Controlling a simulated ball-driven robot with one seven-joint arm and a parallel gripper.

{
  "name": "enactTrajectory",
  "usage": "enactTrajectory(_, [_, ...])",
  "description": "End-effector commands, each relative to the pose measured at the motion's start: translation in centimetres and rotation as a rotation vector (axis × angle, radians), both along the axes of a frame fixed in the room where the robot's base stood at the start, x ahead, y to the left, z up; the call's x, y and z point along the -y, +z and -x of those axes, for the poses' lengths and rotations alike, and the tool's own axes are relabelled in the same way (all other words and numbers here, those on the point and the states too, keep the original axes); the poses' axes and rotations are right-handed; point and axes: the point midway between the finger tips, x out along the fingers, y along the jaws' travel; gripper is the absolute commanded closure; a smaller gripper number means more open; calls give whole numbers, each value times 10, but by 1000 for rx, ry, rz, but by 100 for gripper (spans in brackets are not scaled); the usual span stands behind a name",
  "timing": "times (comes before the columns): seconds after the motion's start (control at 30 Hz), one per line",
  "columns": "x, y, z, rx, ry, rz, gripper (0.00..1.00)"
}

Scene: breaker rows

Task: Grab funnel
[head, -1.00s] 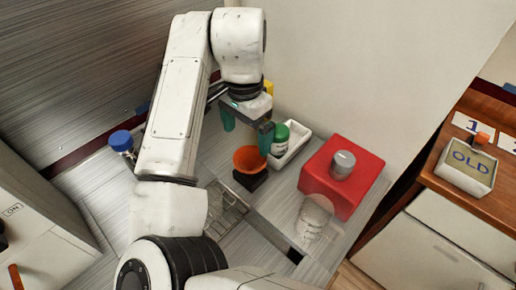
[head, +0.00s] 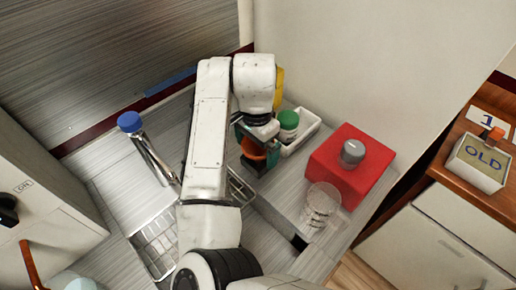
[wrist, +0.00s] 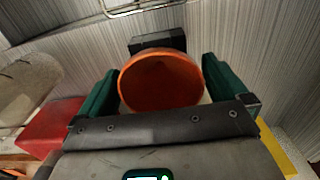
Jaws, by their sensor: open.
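The orange funnel (head: 252,150) stands on the metal counter, partly hidden by my gripper in the head view. In the wrist view the funnel (wrist: 160,80) shows its wide round mouth, with a dark block (wrist: 158,41) just beyond it. My gripper (wrist: 155,90) is open, with one green finger on each side of the funnel. I cannot tell whether either finger touches it. In the head view my gripper (head: 258,145) is right over the funnel.
A white tray (head: 308,128) with a green-capped bottle (head: 288,122) stands close right of my gripper. A red box (head: 345,180) with a grey knob and a clear stacked vessel (head: 320,203) are further right. A blue-capped tube (head: 131,123) stands left, and a wire rack (head: 158,243) lies in front.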

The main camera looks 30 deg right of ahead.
Motion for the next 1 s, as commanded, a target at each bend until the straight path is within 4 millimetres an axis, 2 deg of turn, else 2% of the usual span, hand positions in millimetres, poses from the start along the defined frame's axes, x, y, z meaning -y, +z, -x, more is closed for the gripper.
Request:
enactTrajectory(0.17, [0,0,0,0,0,0,0])
enactTrajectory(0.67, [0,0,0,1,0,-1,47])
enactTrajectory(1.0, [0,3,0,1,0,-1,48])
